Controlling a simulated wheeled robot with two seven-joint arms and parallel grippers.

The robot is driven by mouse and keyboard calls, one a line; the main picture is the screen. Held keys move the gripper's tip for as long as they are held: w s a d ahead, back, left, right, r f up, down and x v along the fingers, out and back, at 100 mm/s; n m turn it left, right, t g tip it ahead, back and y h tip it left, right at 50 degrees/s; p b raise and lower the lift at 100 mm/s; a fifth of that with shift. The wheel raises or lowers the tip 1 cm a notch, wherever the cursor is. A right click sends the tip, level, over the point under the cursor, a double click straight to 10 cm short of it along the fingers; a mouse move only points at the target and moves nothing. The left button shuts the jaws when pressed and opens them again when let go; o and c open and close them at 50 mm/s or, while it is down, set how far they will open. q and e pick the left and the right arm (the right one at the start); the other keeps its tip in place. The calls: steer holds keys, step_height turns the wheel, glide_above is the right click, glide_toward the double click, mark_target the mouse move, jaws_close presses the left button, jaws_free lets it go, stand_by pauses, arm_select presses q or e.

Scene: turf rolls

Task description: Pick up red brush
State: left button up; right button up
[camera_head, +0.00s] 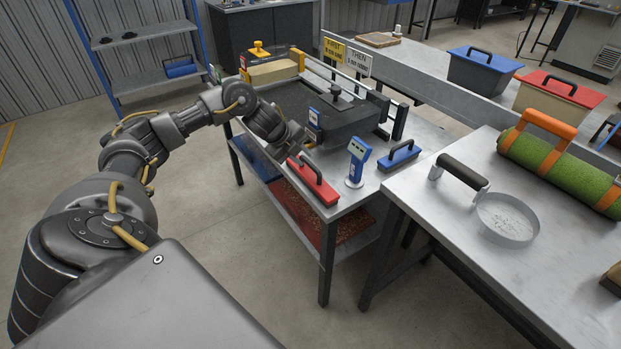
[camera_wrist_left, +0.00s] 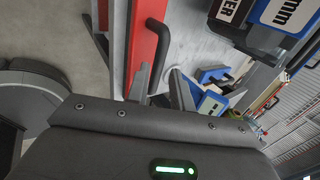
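The red brush (camera_head: 322,192) lies near the front corner of the metal table, its dark bar handle (camera_head: 312,169) facing up. It also shows in the left wrist view as a red strip (camera_wrist_left: 147,38) with the black handle (camera_wrist_left: 162,45) beside it. My left gripper (camera_head: 299,148) is just above and behind the brush, close to the handle. In the left wrist view its two fingers (camera_wrist_left: 161,87) are apart, with the handle's lower end seeming to lie between them. Contact cannot be told. My right gripper is not in view.
A blue brush (camera_head: 400,156) and a blue upright device (camera_head: 356,163) stand right of the red brush. A dark machine (camera_head: 345,118) is behind. The right table (camera_head: 437,216) holds a round sieve (camera_head: 507,219) and a green turf roll (camera_head: 560,168).

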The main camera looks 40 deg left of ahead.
mark_target(307, 162)
arm_select(q)
steer(key=shift+d+f, duration=0.1)
steer(key=shift+f, duration=0.15)
steer(key=x, duration=0.4)
steer(key=shift+p, duration=0.35)
steer(key=shift+w+f, duration=0.2)
steer(key=shift+f, duration=0.1)
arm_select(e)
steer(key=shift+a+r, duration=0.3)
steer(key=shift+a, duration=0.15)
arm_select(q)
jaws_close()
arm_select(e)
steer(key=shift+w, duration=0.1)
